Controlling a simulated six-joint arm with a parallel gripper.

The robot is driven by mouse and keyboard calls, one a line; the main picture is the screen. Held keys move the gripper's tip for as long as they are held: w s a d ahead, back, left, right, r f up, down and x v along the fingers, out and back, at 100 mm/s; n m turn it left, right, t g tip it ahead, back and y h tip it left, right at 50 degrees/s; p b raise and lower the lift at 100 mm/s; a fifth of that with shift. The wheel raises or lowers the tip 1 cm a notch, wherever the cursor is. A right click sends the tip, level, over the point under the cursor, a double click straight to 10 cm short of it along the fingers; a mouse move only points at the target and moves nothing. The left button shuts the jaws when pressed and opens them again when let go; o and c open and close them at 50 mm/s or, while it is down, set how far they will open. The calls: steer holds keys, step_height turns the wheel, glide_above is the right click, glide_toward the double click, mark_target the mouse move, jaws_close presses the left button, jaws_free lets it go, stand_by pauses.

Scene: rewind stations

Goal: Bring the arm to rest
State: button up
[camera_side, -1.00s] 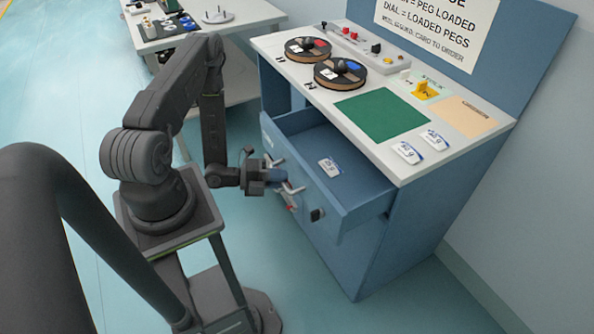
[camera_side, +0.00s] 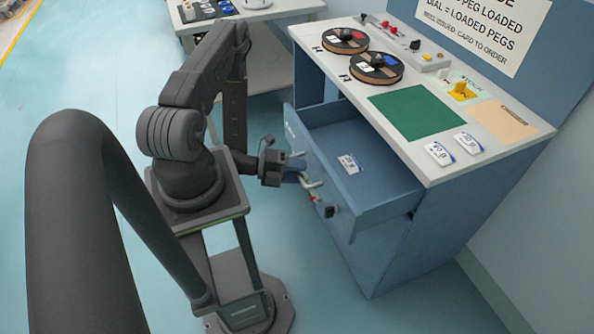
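My arm stands on its pedestal left of the blue cabinet (camera_side: 395,240), bent, with its forearm reaching down and right. My gripper (camera_side: 297,177) is low, close to the outer front of the open drawer (camera_side: 393,200), near a metal handle (camera_side: 313,184). The fingers are small and overlap the handle in this view. I cannot tell whether they touch it, or whether they are open or shut. A white labelled piece (camera_side: 348,164) lies inside the drawer.
Two reels (camera_side: 375,68), a green mat (camera_side: 415,112), a yellow piece (camera_side: 461,91) and two white labelled pieces (camera_side: 440,154) are on the cabinet top. A second table (camera_side: 285,8) stands behind. A dark knob (camera_side: 329,211) sticks out of the cabinet front below the drawer.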

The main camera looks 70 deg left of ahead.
steer(key=s+d+r+m+g+h, duration=0.3)
steer(key=d+m+g+h, duration=0.3)
steer(key=d, duration=0.4)
steer(key=w+a+r+n+y, duration=0.1)
steer(key=w+r+n+y, duration=0.1)
steer(key=w+r+y, duration=0.1)
steer(key=w+a+r+n+y, duration=0.1)
steer(key=w+r+n+y, duration=0.1)
steer(key=r, duration=0.3)
steer(key=w+a+r+n+g+y, duration=0.1)
steer(key=w+r+n+y, duration=0.2)
steer(key=r+n+y, duration=0.1)
steer(key=shift+w+a+r+y, duration=0.15)
steer(key=shift+w+a+y, duration=0.05)
steer(key=shift+w+y, duration=0.2)
step_height(320, 180, up, 9)
steer(key=a+n+y, duration=0.2)
steer(key=n+y, duration=0.2)
steer(key=n, duration=0.4)
steer(key=s+d+r+n+g+h, duration=0.1)
steer(key=s+d+r+n+g, duration=0.1)
steer(key=s+d+r+n, duration=0.6)
steer(key=s+r+n, duration=0.3)
steer(key=r, duration=0.1)
steer(key=shift+s+r+n+h, duration=0.15)
steer(key=shift+s+n+h, duration=0.15)
steer(key=shift+n, duration=0.1)
